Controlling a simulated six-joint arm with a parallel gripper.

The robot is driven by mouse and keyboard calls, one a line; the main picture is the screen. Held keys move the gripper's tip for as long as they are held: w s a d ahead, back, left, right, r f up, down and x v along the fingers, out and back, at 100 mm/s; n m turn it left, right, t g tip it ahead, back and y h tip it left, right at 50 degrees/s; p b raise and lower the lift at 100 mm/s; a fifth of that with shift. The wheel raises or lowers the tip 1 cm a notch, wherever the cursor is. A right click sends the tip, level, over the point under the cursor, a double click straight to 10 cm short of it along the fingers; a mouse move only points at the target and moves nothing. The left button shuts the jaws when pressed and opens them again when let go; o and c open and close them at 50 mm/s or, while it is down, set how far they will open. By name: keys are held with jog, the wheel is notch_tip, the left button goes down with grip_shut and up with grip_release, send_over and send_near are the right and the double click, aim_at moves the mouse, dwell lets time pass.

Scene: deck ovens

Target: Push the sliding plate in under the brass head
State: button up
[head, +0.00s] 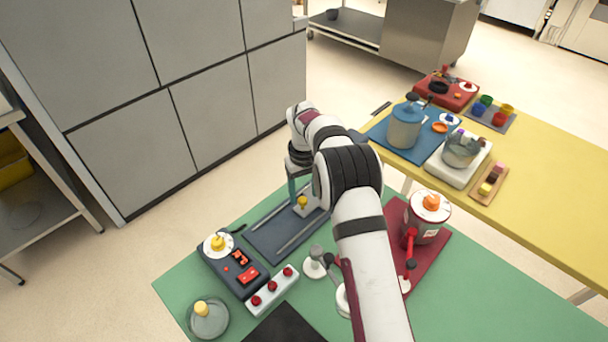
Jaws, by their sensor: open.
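A dark blue base (262,239) with two pale rails lies on the green table. A small pale block with a yellow knob (303,203) sits between the rails near the base's far end; it looks like the sliding plate. My gripper (296,194) points down at that far end, with a grey-green finger just left of the knob. The picture does not show whether it touches. My gripper is open and holds nothing that I can see. My arm covers the area right of the block. I cannot make out the brass head; it may be hidden there.
A dark control box (236,264) with a dial and a white strip with red buttons (272,291) stand near the base. A red mat (436,250) with a canister (428,219) is right of my arm. A yellow table (555,185) stands behind, bearing several items.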

notch_tip(320, 180, up, 14)
jog(key=shift+r, duration=0.2)
jog(key=s+d+r+m, duration=0.2)
jog(key=s+r, duration=0.2)
jog(key=s, duration=0.4)
jog(key=s+d+r+m, duration=0.2)
jog(key=s+r, duration=0.2)
jog(key=s, duration=0.3)
jog(key=s+d+f+m+y, duration=0.1)
jog(key=s+f+m, duration=0.2)
jog(key=s, duration=0.9)
jog(key=s+f+m, duration=0.3)
jog(key=s, duration=0.9)
jog(key=shift+s+d+f+y, duration=0.25)
jog(key=shift+d+f+y, duration=0.05)
jog(key=shift+d+y, duration=0.1)
